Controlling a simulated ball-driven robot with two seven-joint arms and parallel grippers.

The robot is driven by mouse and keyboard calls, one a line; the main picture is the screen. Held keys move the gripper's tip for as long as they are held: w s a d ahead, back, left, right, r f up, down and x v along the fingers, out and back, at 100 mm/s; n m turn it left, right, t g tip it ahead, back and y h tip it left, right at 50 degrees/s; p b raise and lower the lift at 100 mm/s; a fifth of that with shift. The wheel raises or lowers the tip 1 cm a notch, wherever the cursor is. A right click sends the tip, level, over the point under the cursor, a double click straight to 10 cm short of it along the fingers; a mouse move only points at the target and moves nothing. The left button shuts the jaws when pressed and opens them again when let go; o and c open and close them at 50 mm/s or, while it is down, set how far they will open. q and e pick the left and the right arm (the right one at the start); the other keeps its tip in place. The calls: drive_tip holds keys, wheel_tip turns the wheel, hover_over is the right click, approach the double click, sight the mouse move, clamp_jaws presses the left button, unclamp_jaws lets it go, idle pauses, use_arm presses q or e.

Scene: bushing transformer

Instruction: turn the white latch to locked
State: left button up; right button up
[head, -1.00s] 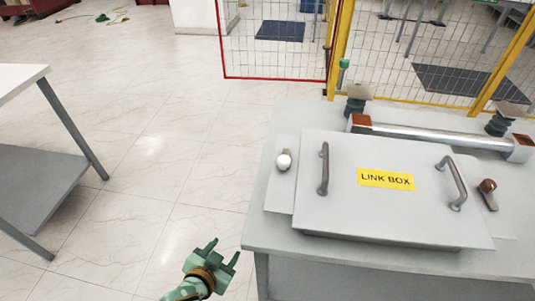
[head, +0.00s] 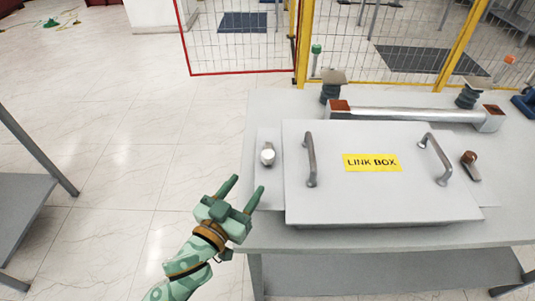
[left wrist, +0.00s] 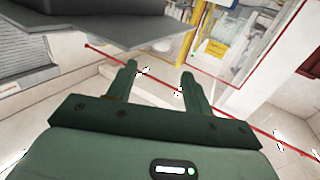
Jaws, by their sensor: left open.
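The white latch (head: 267,154) is a small pale knob on a plate at the left side of the grey link box (head: 385,195). My left gripper (head: 245,192) is open and empty, just below and left of the latch in the head view, apart from it. Its two green fingers point up and right. The left wrist view shows the open fingers (left wrist: 157,80) with nothing between them; the latch is not seen there. A brown latch (head: 470,163) sits on the box's right side. My right gripper is not in view.
The box lid has two grey handles (head: 310,160) and a yellow label (head: 372,163). It stands on a grey table (head: 262,232). A metal bar (head: 415,115) lies behind it. A mesh fence (head: 240,40) stands farther back. Open floor lies left of the table.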

sight(265, 160)
use_arm(q)
drive_tip(key=b+x, duration=0.1)
drive_tip(key=x, duration=1)
drive_tip(key=shift+w+f+b, duration=0.1)
drive_tip(key=shift+f+b, duration=0.05)
drive_tip(key=shift+b, duration=0.25)
drive_tip(key=shift+w+d, duration=0.25)
drive_tip(key=shift+w, duration=0.2)
drive_tip(key=c, duration=0.9)
